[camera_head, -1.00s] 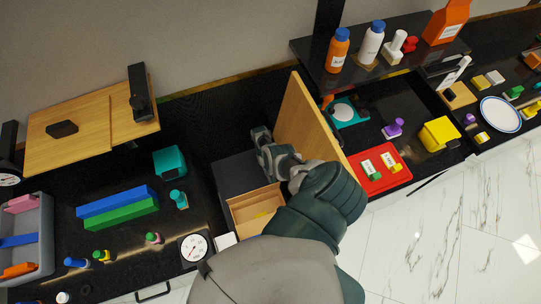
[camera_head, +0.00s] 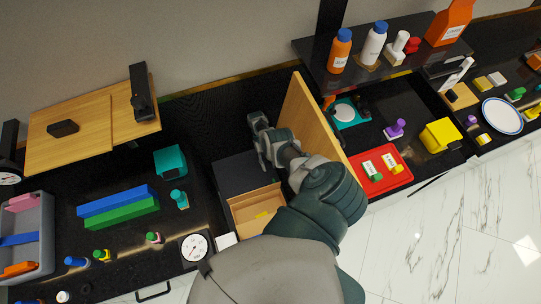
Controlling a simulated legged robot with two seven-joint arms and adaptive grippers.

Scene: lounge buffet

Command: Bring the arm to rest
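My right arm reaches in from the bottom middle. Its gripper (camera_head: 255,122) is above the back of a dark box with an open wooden drawer (camera_head: 256,208), left of an upright wooden panel (camera_head: 308,118). The fingers are small and seen from behind, so I cannot tell whether they are open or shut. I see nothing held in them. My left gripper is not in view.
Left on the black counter are a blue block (camera_head: 115,200), a green block (camera_head: 122,215), a teal box (camera_head: 170,161) and a dial gauge (camera_head: 195,248). A red tray (camera_head: 384,180) and yellow box (camera_head: 440,134) stand right of the panel. Bottles stand on the raised shelf (camera_head: 330,78).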

